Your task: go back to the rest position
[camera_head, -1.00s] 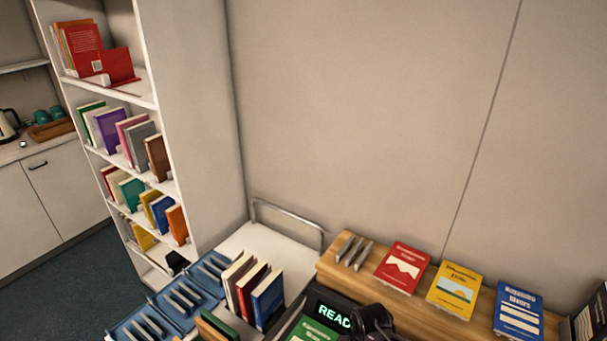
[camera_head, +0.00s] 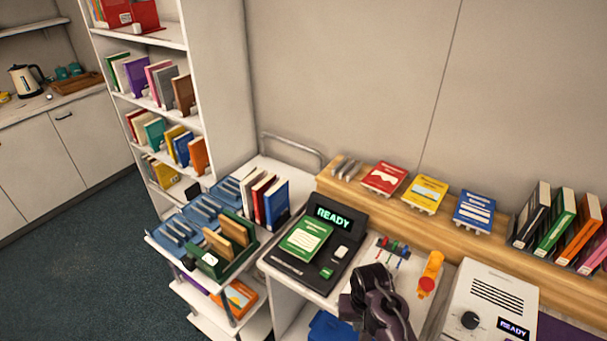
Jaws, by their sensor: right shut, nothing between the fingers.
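My right gripper (camera_head: 368,284) is dark and purplish, low in the head view, just right of the black device (camera_head: 318,262) with a green READY display. It is shut and empty, apart from the green book (camera_head: 306,238) that lies on the device. My left gripper is not in view.
A trolley with blue racks (camera_head: 178,232) and upright books stands left of the device. A yellow bottle (camera_head: 430,272), small coloured tools (camera_head: 390,248) and a white READY machine (camera_head: 490,300) are right of it. Behind is a wooden ledge (camera_head: 330,188) with books. Floor (camera_head: 85,245) is clear at left.

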